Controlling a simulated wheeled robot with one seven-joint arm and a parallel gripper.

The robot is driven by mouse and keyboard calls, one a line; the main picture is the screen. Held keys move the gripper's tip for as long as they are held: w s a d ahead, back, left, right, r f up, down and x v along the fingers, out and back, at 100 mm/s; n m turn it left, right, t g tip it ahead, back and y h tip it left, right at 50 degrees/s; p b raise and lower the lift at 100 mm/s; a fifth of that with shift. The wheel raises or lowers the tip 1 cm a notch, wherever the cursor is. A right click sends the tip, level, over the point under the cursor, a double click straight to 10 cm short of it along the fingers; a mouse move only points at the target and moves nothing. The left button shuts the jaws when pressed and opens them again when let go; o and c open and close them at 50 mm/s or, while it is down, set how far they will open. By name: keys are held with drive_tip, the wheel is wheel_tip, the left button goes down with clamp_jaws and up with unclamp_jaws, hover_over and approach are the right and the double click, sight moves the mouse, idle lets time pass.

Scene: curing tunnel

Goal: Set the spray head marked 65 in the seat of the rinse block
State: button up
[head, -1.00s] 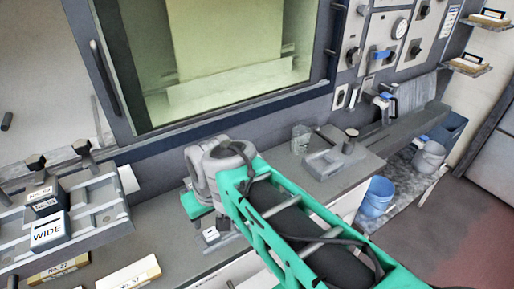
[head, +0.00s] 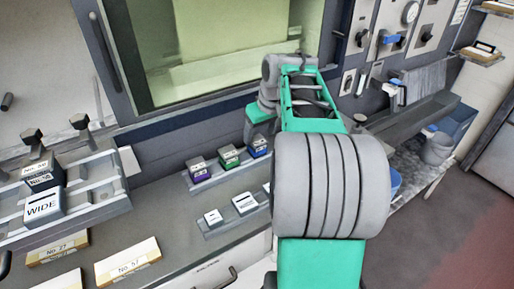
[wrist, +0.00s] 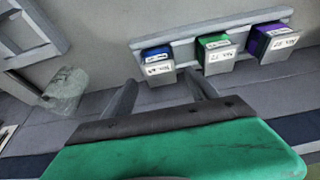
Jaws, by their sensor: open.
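Three spray heads stand in the back row of a grey rack (head: 212,181): purple (head: 199,172), green (head: 229,157) and blue (head: 258,147). In the wrist view they run blue (wrist: 157,66), green (wrist: 215,54), purple (wrist: 276,44). Their labels are too small to read, so I cannot tell which is marked 65. My gripper (wrist: 160,90) is open and empty, with the blue head just beyond its fingertips. In the head view my arm hides the fingers. A grey block with a recess (wrist: 30,30) shows in the wrist view; I cannot tell whether it is the rinse block.
Front-row blocks with white labels (head: 245,203) stand on the rack. A grey tray (head: 88,190) at left holds a block marked WIDE (head: 42,207). Cards No. 27 (head: 58,248) and No. 57 (head: 125,264) lie in front. A clear beaker (wrist: 66,88) stands beside the recessed block.

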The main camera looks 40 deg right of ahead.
sight(258, 140)
drive_tip(key=b+x, duration=0.1)
drive_tip(key=x, duration=0.2)
drive_tip(key=shift+w+f, duration=0.1)
drive_tip(key=shift+f, duration=0.15)
drive_tip(key=c, duration=1.4)
wheel_tip(258, 140, up, 7)
drive_tip(key=p, duration=0.5)
drive_tip(key=shift+f, duration=0.2)
clamp_jaws()
drive_tip(key=shift+f, duration=0.2)
drive_tip(key=shift+r, duration=0.1)
